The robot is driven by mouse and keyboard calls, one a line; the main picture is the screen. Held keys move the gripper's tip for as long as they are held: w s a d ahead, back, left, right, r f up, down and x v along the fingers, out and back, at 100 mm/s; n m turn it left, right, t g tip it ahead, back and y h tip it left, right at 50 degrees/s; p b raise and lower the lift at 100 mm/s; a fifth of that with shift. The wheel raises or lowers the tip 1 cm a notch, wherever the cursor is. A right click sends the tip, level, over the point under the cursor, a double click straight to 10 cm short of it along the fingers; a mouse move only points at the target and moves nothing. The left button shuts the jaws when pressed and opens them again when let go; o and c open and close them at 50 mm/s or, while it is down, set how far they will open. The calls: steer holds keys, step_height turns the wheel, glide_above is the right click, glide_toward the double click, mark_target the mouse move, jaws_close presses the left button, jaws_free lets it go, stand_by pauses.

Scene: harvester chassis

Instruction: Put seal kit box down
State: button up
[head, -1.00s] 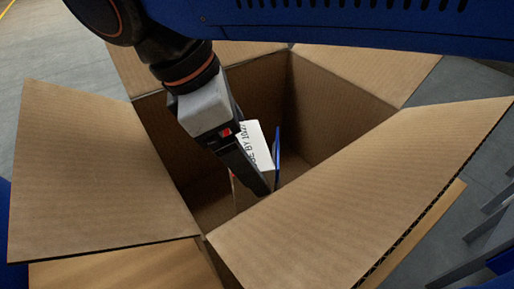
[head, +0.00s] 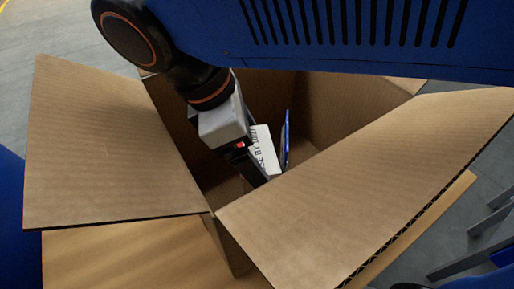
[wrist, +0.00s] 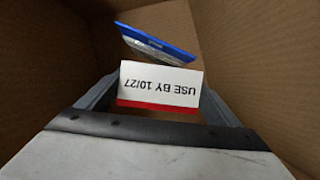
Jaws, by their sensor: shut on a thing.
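The seal kit box appears to be the small white-topped box (head: 264,152) printed "USE BY 10/27". In the wrist view the same box (wrist: 160,83) shows its white face and a red band below. My gripper (head: 258,176) points down inside a large open cardboard carton (head: 110,150) and is shut on the small box. In the wrist view the fingers (wrist: 158,100) lie on either side of it. The box's underside is hidden, so I cannot tell whether it touches the carton floor.
A blue-edged flat item (head: 287,138) stands tilted close beside the held box; it also shows beyond it in the wrist view (wrist: 155,45). The carton's flaps are spread open, and its walls surround my gripper. A large blue slotted body (head: 350,30) covers the top.

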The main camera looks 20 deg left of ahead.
steer(key=shift+f, duration=0.3)
steer(key=o, duration=1.2)
steer(key=shift+r, duration=0.1)
steer(key=shift+r, duration=0.25)
steer(key=v, duration=1.2)
steer(key=shift+d+r, duration=0.1)
steer(key=shift+r, duration=0.25)
